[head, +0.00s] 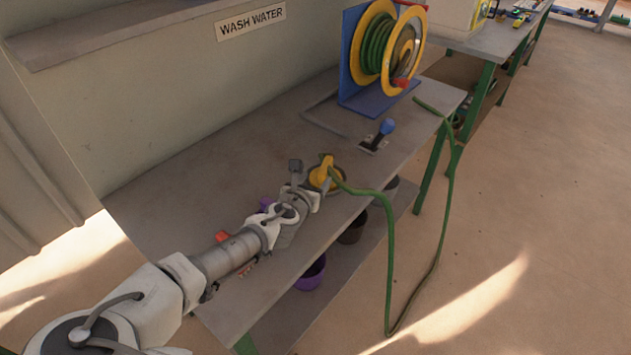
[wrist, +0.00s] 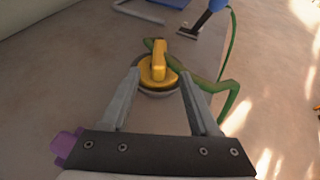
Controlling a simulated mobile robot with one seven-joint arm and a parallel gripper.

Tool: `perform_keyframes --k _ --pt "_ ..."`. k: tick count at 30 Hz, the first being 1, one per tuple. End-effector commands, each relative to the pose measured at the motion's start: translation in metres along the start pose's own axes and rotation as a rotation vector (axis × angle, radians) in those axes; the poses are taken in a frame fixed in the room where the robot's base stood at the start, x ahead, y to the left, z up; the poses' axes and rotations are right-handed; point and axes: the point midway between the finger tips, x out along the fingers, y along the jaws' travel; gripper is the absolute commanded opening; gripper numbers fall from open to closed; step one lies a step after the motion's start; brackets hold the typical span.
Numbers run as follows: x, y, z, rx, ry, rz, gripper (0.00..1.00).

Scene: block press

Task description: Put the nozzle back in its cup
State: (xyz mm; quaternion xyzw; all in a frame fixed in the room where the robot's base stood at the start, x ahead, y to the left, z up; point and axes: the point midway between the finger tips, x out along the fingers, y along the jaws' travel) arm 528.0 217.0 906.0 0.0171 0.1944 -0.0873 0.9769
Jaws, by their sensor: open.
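The yellow nozzle (head: 325,169) is on the bench top near its front edge, with the green hose (head: 390,255) running from it. In the wrist view the nozzle (wrist: 159,62) stands over a round, dark-rimmed cup (wrist: 160,93) and seems to sit in it; how deep it sits I cannot tell. My gripper (wrist: 159,74) is open, with one finger on each side of the nozzle and cup, and gaps show between. In the head view my gripper (head: 316,190) is partly hidden by my own wrist, right beside the nozzle.
The hose hangs over the bench edge to the floor and back up near the yellow reel (head: 385,45). Purple (head: 266,204) and red (head: 222,236) items lie by my arm. A purple pot (head: 311,275) is below.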

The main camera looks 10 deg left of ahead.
Motion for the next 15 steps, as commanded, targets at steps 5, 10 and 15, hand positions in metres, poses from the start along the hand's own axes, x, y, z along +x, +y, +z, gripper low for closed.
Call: perform_keyframes --k 5,10,15 --pt "0.000 0.000 0.001 0.000 0.000 0.000 0.62" --pt "0.003 -0.010 -0.002 0.052 0.026 -0.026 0.62" --pt "0.009 -0.058 -0.019 0.313 0.153 -0.161 0.62"
